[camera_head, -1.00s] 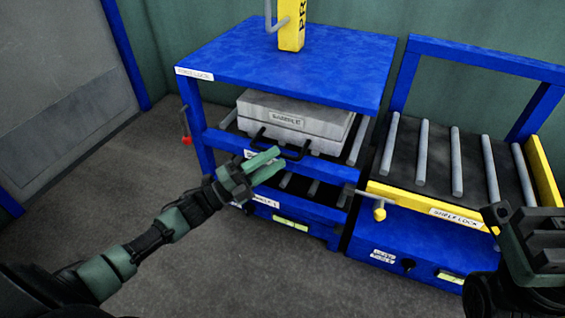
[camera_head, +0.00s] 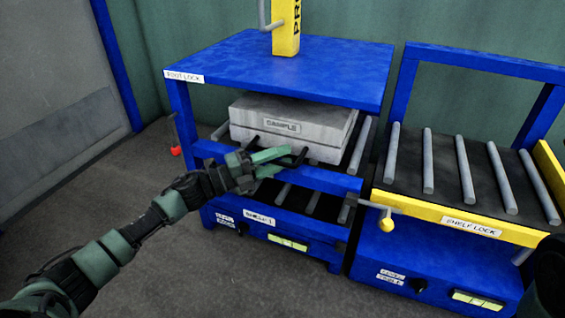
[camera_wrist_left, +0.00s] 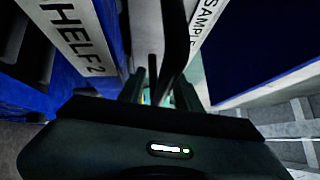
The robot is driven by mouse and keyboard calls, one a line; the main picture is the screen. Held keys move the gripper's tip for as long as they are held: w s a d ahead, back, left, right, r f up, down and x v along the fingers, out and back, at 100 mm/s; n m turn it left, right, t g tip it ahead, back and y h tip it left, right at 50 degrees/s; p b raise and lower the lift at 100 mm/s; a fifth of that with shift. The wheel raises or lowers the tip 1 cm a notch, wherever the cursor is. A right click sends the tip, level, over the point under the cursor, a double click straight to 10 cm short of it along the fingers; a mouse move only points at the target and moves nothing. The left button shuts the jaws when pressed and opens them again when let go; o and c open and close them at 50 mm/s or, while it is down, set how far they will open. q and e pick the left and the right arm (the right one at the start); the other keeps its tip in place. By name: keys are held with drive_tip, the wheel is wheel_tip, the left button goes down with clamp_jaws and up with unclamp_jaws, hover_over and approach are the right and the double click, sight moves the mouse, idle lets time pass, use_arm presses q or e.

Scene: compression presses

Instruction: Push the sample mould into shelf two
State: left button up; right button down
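The sample mould (camera_head: 275,125) is a grey block labelled SAMPLE. It sits on the rollers of the upper shelf of the blue press, under its top plate. Its black front handle (camera_head: 299,158) sticks out over the shelf's front beam. My left gripper (camera_head: 286,160) is at this handle, its green fingers apart; contact is unclear. In the left wrist view, the fingers (camera_wrist_left: 160,92) point toward a dark bar, with the SAMPLE label (camera_wrist_left: 204,18) on the right and the shelf two label (camera_wrist_left: 78,38) on the left. Only a dark part of my right arm shows at the right edge.
The lower shelf has rollers (camera_head: 312,202). A yellow-knobbed lever (camera_head: 386,222) projects between the press and the roller table with a yellow shelf lock bar (camera_head: 472,226). A red-tipped lever (camera_head: 175,150) hangs at the left. The floor at left is clear.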

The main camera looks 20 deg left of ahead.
use_arm(q)
drive_tip(key=shift+w+d, duration=0.25)
clamp_jaws()
idle(1.4)
